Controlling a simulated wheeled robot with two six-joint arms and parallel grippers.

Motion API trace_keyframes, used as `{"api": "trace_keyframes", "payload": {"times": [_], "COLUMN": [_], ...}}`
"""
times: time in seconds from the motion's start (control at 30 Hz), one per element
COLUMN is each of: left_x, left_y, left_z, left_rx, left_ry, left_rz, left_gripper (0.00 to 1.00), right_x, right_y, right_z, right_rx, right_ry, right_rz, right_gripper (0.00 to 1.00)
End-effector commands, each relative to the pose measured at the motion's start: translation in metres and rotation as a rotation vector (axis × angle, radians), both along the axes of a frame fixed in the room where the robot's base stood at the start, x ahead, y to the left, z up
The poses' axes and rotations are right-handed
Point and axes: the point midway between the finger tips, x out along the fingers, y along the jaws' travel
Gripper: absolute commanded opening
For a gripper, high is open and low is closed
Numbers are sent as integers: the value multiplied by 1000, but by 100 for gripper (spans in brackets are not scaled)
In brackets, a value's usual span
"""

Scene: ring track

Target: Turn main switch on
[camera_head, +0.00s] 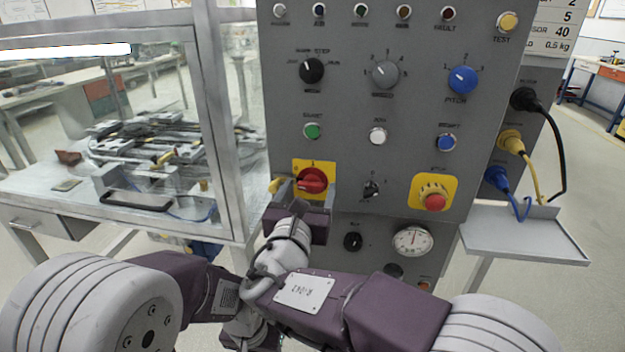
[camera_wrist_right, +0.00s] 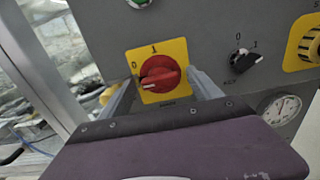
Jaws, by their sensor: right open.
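The main switch (camera_head: 312,180) is a red rotary knob on a yellow plate marked 0 and 1, low on the left of the grey panel. In the right wrist view the knob (camera_wrist_right: 160,74) has its white mark pointing left, toward the 0 side and not up at the 1. My right gripper (camera_head: 307,192) is open, with one finger on each side of the knob. In the right wrist view the gripper (camera_wrist_right: 162,90) shows a gap between fingers and knob; whether the fingertips reach the plate is unclear. My left gripper is not in view.
A small black selector (camera_head: 371,189) and a red emergency button (camera_head: 435,202) are right of the switch. A pressure gauge (camera_head: 413,241) is below. A glazed metal enclosure (camera_head: 215,120) stands close on the left. A grey shelf (camera_head: 525,238) and plugged cables are on the right.

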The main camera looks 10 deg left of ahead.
Motion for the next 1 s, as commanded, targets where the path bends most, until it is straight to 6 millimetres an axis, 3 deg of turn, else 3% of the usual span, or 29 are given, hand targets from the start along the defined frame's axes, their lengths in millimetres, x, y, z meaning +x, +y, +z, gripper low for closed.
{"api": "trace_keyframes", "payload": {"times": [0.2,0.43,0.77,1.0], "left_x": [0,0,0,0], "left_y": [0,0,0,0], "left_z": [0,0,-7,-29], "left_rx": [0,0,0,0], "left_ry": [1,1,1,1], "left_rz": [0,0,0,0], "left_gripper": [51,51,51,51], "right_x": [0,0,0,0], "right_y": [0,0,0,-1], "right_z": [0,0,-3,-6], "right_rx": [1,0,36,180], "right_ry": [0,1,1,0], "right_rz": [0,0,0,-1], "right_gripper": [73,10,10,10]}}
